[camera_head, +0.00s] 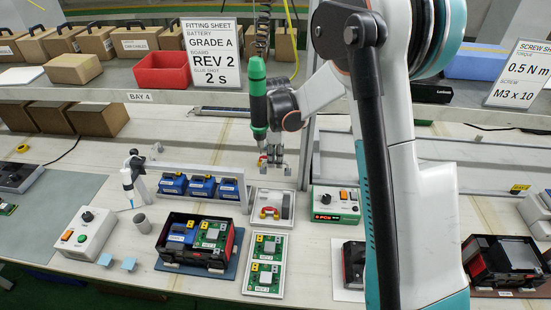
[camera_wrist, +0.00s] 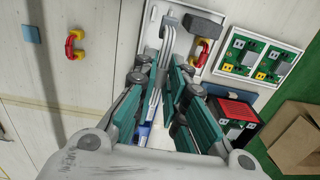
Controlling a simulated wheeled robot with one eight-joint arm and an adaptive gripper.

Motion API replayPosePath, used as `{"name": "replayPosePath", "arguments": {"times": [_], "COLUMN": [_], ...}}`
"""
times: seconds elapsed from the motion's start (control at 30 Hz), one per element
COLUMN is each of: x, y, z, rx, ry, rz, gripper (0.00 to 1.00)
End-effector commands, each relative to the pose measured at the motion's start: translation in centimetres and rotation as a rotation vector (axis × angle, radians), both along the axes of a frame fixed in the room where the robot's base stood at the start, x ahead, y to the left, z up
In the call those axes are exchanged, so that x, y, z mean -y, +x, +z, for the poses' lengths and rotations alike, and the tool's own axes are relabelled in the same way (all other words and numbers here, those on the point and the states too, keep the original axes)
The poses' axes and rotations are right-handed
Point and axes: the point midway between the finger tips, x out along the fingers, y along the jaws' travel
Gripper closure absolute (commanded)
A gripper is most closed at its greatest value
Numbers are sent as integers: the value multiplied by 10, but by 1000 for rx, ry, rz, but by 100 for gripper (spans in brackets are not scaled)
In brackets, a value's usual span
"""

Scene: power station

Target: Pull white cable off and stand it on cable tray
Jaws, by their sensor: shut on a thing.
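My gripper (camera_head: 272,156) points down above the bench in the head view, behind a pale tray (camera_head: 288,222) that looks like the cable tray. In the wrist view its teal fingers (camera_wrist: 158,72) stand apart around pale strands, which look like the white cable (camera_wrist: 154,82). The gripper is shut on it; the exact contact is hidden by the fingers. The tray also shows in the wrist view (camera_wrist: 150,38), beyond the fingertips. It holds a dark grey block (camera_wrist: 204,24) and a red-and-yellow cable (camera_wrist: 200,53).
Blue batteries (camera_head: 201,187) stand left of the tray. Two green boards (camera_head: 264,264) lie in front. A black case (camera_head: 208,255) is at front left. A green-fronted device (camera_head: 336,204) stands right. A green screwdriver (camera_head: 258,98) hangs close to my arm. Another red-and-yellow piece (camera_wrist: 75,46) lies nearby.

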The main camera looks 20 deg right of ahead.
Motion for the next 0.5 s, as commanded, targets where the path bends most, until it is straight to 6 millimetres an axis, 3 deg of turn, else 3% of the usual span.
{"name": "replayPosePath", "arguments": {"times": [0.5], "x": [0], "y": [0], "z": [-21], "rx": [0], "ry": [0], "rz": [0], "gripper": [100]}}
